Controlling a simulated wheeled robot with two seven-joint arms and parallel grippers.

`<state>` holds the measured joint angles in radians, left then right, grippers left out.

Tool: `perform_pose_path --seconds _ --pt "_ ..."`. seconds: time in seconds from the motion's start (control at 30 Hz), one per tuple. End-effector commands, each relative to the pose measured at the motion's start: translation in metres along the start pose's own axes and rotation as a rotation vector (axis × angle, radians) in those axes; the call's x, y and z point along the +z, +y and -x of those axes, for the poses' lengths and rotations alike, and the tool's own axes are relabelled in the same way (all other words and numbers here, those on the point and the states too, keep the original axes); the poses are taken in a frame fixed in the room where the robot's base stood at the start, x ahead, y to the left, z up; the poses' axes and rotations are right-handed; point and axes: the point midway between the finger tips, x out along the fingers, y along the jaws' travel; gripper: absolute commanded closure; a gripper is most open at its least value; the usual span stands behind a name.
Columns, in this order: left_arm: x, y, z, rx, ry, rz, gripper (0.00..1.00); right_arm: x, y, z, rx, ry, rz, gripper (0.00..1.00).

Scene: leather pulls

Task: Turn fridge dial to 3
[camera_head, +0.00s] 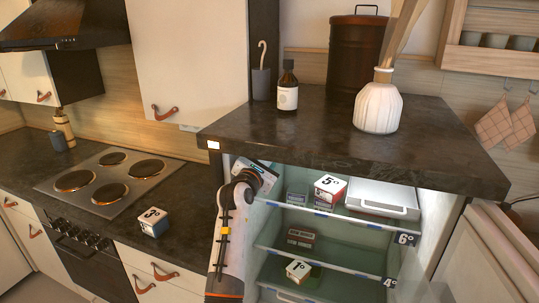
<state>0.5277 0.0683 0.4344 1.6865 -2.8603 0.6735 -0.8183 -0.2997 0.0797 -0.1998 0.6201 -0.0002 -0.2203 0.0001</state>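The open fridge (345,233) stands under the dark counter, with lit glass shelves. My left arm rises in front of its left side, and its bent wrist end is at the upper left of the opening. I cannot make out the fingers of the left gripper, so I cannot tell whether they are open or touching anything. A pale panel (262,167) with a dark and blue marking shows just behind the wrist, partly covered; I cannot tell if it is the dial housing. No dial face or number setting is readable. My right gripper is not in view.
A 3° cube (153,222) is on the left worktop near the hob (110,183). The open fridge door (490,255) stands at right.

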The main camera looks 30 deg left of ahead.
Motion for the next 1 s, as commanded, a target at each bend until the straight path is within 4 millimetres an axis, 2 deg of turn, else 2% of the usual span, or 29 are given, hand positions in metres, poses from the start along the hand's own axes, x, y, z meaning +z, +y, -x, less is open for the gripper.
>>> perform_pose_path --seconds 0.2,0.57,0.77,0.8,1.0 --pt "0.0 0.0 -0.02 0.0 0.0 0.0 0.66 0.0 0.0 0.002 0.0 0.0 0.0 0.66" --pt "0.0 0.0 -0.023 0.0 0.001 0.0 0.66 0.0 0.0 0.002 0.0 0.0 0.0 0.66" --pt "0.0 0.0 -0.023 0.0 0.0 0.0 0.97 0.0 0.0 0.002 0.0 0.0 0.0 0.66" --pt "0.0 0.0 -0.023 0.0 0.0 0.0 1.0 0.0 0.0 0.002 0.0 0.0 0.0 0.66" --pt "-0.003 -0.001 -0.023 0.001 -0.001 0.051 1.0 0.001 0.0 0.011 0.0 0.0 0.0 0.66"
